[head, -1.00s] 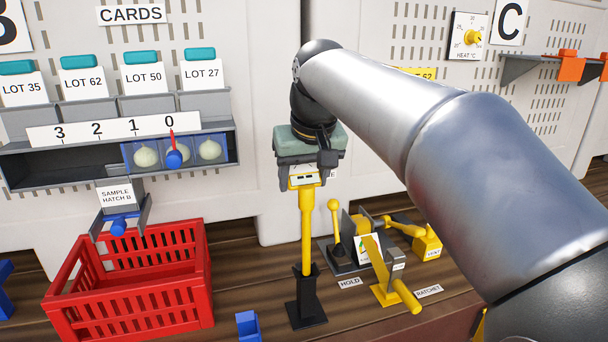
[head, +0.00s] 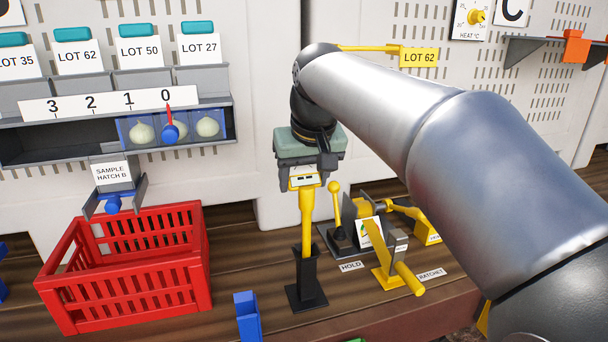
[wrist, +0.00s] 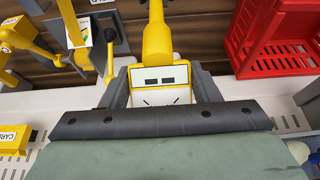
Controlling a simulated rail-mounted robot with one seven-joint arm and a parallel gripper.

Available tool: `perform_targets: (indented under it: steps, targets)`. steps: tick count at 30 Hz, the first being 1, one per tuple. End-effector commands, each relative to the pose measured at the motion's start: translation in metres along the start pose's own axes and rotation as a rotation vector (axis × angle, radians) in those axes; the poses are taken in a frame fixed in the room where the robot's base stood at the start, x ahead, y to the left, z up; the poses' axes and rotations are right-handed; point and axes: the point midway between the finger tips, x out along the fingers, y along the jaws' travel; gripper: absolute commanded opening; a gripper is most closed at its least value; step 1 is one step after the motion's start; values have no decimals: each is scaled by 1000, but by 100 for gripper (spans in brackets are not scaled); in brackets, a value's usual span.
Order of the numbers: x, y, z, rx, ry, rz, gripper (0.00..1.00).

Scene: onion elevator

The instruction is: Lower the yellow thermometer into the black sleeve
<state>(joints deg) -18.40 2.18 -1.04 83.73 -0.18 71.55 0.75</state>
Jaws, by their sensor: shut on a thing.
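The yellow thermometer (head: 306,215) is upright in the head view, its white display head between the jaws of my gripper (head: 306,175). My gripper is shut on this head. The lower end of the yellow stem is at the mouth of the black sleeve (head: 307,280), which stands upright on a flat black base. The stem's lower part is hidden and appears to be inside the sleeve. In the wrist view, the thermometer's white display (wrist: 160,76) sits between the dark fingers (wrist: 162,95), with the yellow stem beyond it. The sleeve is not clearly visible there.
A red crate (head: 60,285) stands to the left, and a small blue bracket (head: 247,315) in front. Right of the sleeve are a yellow-knobbed HOLD lever (head: 335,210) and a yellow RATCHET handle (head: 407,277). A white panel wall is behind.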

Motion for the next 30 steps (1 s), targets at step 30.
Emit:
perform_targets:
  steps: [30]
  targets:
    - [47, 0, 20, 0, 0, 0, 14]
